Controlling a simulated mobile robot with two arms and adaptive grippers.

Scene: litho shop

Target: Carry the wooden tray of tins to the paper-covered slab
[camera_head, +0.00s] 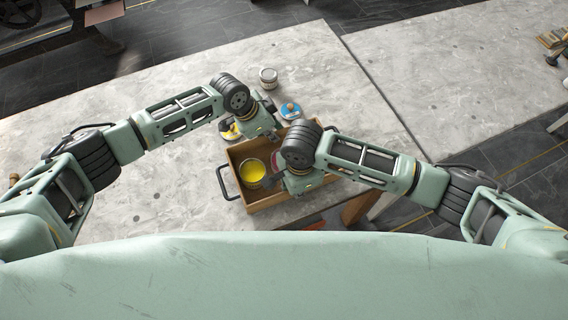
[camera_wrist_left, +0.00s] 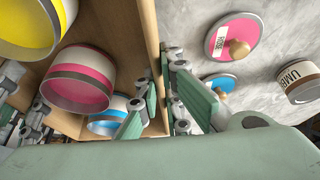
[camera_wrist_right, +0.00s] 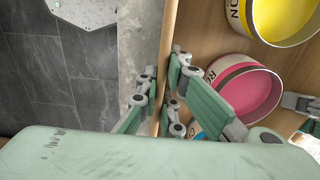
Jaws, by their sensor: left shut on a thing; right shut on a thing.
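The wooden tray (camera_head: 268,204) is at the near edge of the grey stone slab. I cannot tell whether it rests on the slab or hangs just above it. It holds an open yellow tin (camera_head: 252,171), a pink tin (camera_wrist_left: 80,80) and a blue tin (camera_wrist_left: 108,122). My left gripper (camera_head: 262,133) is shut on the tray's far wall, one finger inside and one outside. My right gripper (camera_head: 292,187) is shut on the near wall in the same way; the wall shows between its fingers in the right wrist view (camera_wrist_right: 166,85). No paper-covered slab is visible.
Lids with wooden knobs, one blue (camera_head: 289,111) and one yellow (camera_head: 229,131), lie beyond the tray. A closed tin (camera_head: 268,78) stands farther back. A second stone slab (camera_head: 450,70) lies to the right across a narrow gap. Dark tiled floor (camera_head: 490,160) is in front.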

